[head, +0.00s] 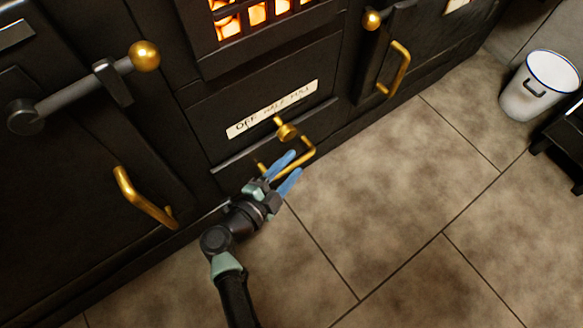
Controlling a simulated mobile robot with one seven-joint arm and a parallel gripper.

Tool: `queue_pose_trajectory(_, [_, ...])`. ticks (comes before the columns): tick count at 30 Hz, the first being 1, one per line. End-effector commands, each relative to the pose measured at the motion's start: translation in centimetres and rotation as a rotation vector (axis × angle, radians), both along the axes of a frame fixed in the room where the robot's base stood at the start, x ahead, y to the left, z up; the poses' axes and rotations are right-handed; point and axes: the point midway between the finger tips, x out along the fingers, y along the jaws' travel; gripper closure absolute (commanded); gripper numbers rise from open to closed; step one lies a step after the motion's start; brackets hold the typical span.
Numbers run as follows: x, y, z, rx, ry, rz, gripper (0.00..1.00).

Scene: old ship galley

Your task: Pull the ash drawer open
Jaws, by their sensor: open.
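The ash drawer (233,166) is a dark front low in the black stove, below the labelled panel. Its brass bar handle (308,150) sticks out toward the floor side. The drawer front looks flush with the stove. My gripper (289,170) is open, with two blue fingers pointing up and right at the handle. The fingers overlap the handle's lower bar in the picture. I cannot tell whether they touch it or only pass in front. Part of the handle and drawer front is hidden behind my gripper.
A brass knob (286,131) sits just above the handle, under a white label (272,109). Glowing coals (254,14) show behind a grate. Brass door handles flank the drawer, left (143,201) and right (397,70). A white bucket (538,88) stands far right. The tiled floor (390,215) in front is clear.

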Motion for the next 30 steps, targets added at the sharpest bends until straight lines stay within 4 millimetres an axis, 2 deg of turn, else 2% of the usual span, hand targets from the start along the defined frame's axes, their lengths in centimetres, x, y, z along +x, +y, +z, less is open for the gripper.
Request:
queue_pose_trajectory(11, [0.63, -0.41, -0.03, 0.000, -0.001, 0.000, 0.51])
queue_pose_trajectory(13, [0.62, -0.41, -0.03, 0.000, -0.001, 0.000, 0.58])
queue_pose_trajectory(20, [0.61, -0.39, -0.04, 0.000, -0.001, 0.000, 0.99])
queue_pose_trajectory(30, [0.60, -0.34, -0.02, 0.000, -0.002, 0.001, 1.00])
